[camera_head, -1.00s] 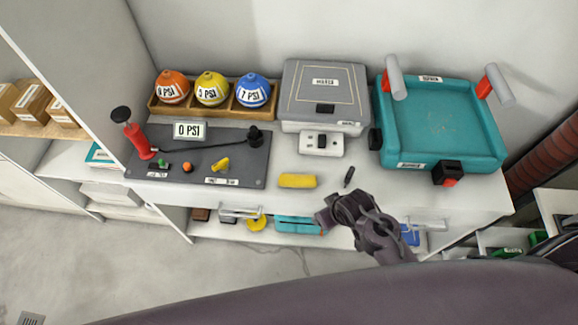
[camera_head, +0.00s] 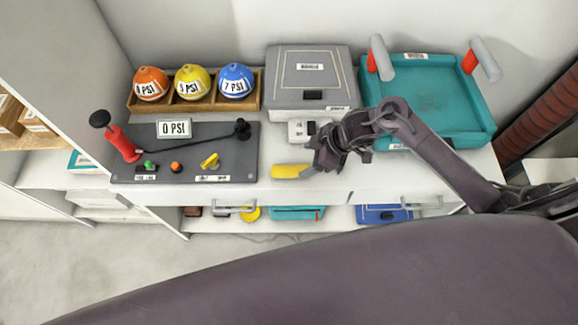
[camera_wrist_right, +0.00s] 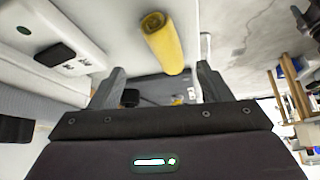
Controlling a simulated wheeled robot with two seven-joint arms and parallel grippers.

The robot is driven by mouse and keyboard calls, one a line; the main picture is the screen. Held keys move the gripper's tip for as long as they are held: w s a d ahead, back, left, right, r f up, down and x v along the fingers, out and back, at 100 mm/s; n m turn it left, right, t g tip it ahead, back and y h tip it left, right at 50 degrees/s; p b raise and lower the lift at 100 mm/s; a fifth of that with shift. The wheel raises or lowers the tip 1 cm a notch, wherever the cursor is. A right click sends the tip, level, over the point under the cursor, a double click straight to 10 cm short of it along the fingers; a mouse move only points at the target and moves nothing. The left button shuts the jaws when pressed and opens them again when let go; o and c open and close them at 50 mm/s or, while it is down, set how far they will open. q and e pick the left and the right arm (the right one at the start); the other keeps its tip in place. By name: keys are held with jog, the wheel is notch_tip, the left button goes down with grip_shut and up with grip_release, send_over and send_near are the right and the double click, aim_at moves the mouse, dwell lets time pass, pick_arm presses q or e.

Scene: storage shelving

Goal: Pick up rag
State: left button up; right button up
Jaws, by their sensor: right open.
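The rag is a yellow rolled cloth (camera_head: 290,171) lying on the white counter, right of the dark pump mat. In the right wrist view the yellow rag (camera_wrist_right: 163,43) shows just above and between the fingers, apart from them. My right gripper (camera_head: 318,160) is over the counter close to the rag's right end; its fingers are apart in the right wrist view (camera_wrist_right: 160,88) with nothing held. In the head view its fingertips partly blend with the wrist. My left gripper is not in view.
A grey case (camera_head: 308,85) and a white box (camera_head: 301,131) stand behind the rag. A teal tray machine (camera_head: 445,95) is on the right. A dark mat with a red pump (camera_head: 122,145) lies left. Balls sit in a wooden rack (camera_head: 195,102).

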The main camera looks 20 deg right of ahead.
aim_at(294, 168)
jog(key=x, duration=0.4)
jog(key=p+x, duration=0.1)
jog(key=x, duration=0.2)
jog(key=shift+s+a, duration=0.25)
jog(key=shift+a, duration=0.1)
jog(key=shift+c, duration=0.3)
jog(key=c, duration=1)
